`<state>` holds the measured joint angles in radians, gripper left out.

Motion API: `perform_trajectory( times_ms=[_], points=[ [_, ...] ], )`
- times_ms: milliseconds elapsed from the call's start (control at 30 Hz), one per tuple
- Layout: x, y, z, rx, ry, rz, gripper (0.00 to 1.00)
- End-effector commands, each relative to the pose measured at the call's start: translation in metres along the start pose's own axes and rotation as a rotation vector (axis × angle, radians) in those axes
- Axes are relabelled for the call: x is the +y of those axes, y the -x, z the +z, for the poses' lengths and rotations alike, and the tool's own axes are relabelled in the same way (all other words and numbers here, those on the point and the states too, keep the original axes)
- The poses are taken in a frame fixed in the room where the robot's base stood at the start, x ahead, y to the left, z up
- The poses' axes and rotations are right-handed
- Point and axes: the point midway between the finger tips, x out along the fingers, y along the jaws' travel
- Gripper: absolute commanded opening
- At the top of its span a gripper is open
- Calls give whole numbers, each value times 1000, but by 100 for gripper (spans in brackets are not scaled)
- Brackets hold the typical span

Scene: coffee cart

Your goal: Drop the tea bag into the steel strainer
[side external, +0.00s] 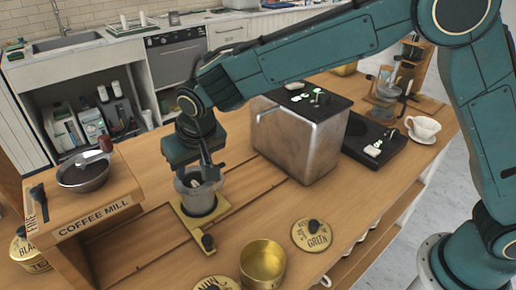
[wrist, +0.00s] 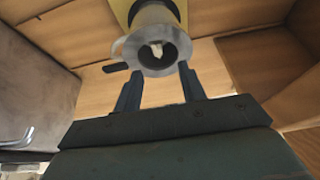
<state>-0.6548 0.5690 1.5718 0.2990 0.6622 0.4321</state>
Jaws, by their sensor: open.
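The steel strainer (side external: 201,203) is a grey metal cup with an open top, standing in a yellow stand on the wooden counter in the side view. It also shows in the wrist view (wrist: 146,62), just beyond my fingertips. A small pale piece, apparently the tea bag (wrist: 157,49), lies inside the strainer's mouth. My gripper (side external: 207,172) is low over the strainer, pointing down, and partly hides its rim. In the wrist view my gripper (wrist: 160,70) has its two dark fingers spread apart with nothing between them.
A steel box with a black top (side external: 300,135) stands close to the right. A brass tin (side external: 262,265) and a green-tea lid (side external: 312,235) lie in front.

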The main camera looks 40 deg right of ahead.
Motion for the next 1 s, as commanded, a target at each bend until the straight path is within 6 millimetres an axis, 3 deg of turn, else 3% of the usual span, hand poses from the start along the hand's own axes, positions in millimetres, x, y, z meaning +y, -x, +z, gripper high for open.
perform_trajectory(
  times_ms=[333, 800, 1000],
  points=[
    [-1, 26, 0, 2, 1, -2, 41],
    [0, 103, 0, 3, 0, -2, 41],
    [-1, 127, 0, 2, 0, -2, 41]
  ],
)
